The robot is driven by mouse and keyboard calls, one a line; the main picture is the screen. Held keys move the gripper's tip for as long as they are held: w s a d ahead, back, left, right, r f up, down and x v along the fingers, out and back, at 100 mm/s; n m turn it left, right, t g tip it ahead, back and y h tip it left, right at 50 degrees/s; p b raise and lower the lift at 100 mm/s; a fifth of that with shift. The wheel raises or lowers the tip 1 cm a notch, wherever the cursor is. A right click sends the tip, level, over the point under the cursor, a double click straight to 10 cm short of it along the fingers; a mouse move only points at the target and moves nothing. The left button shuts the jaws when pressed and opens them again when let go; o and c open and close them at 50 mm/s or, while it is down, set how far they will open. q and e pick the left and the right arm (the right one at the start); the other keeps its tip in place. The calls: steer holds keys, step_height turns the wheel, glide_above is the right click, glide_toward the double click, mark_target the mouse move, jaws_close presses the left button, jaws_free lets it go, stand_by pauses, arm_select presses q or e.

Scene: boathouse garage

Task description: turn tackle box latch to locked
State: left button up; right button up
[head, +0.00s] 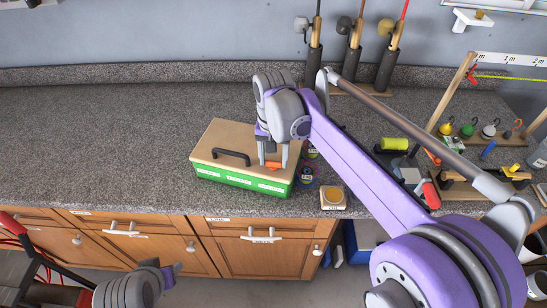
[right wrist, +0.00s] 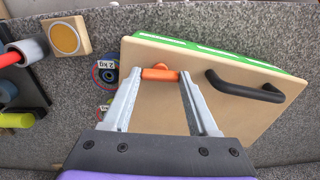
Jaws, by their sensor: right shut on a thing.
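The tackle box (head: 222,134) stands on the counter, with a tan lid, a green lower body and a black handle (head: 231,157). Its orange latch (head: 273,165) lies on the lid toward the right end. In the right wrist view the latch (right wrist: 160,74) is a short orange bar lying crosswise between the fingertips. My right gripper (head: 273,160) reaches down over the lid and is shut on the latch; its fingers (right wrist: 160,76) hide the latch's ends. Part of my left arm (head: 135,286) shows low at the left, away from the box; its fingers cannot be made out.
Several round labelled discs (head: 306,175) lie right of the box, by a wooden block with a yellow round pad (head: 332,197). Rod holders (head: 352,68) stand behind. Tools and a wooden rack (head: 456,95) crowd the right. The counter (head: 110,130) left of the box is clear.

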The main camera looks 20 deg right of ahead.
mark_target(274, 162)
steer(key=shift+m, duration=0.6)
steer(key=o, duration=1.4)
steer(key=shift+r, duration=0.1)
step_height(274, 162, up, 11)
steer(key=shift+f+p, duration=0.15)
steer(key=shift+p, duration=0.2)
